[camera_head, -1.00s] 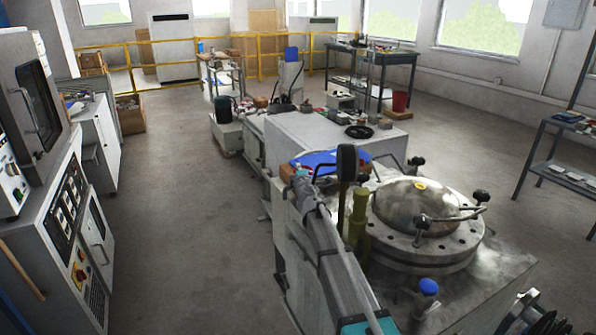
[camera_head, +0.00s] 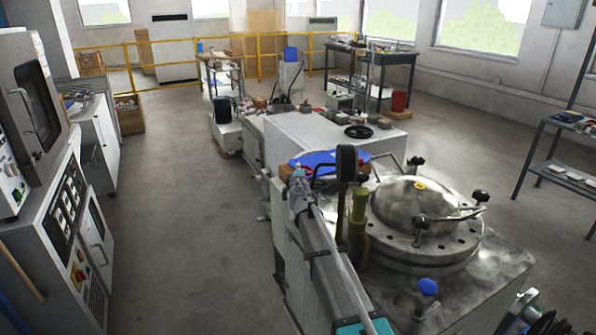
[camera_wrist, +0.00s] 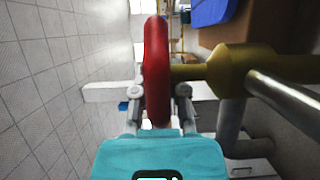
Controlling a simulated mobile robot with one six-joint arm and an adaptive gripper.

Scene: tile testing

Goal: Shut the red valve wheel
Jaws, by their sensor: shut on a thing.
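The red valve wheel (camera_wrist: 156,50) stands nearly edge-on in the middle of the wrist view. Its lower part lies between the two fingers of my gripper (camera_wrist: 160,91), which is shut on the rim. A brass valve body (camera_wrist: 232,70) joins the wheel's right side through a short stem. A metal pipe runs from the brass part to the lower right. In the head view I cannot make out the red wheel clearly. My arm reaches up from the bottom centre, beside the machine, and hides part of that area.
A round steel vessel lid (camera_head: 412,203) with black knobs sits on the machine, right of my arm. A blue-capped fitting (camera_head: 428,287) stands in front of it. A control cabinet (camera_head: 60,240) is at the left. The floor (camera_head: 190,220) between is clear.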

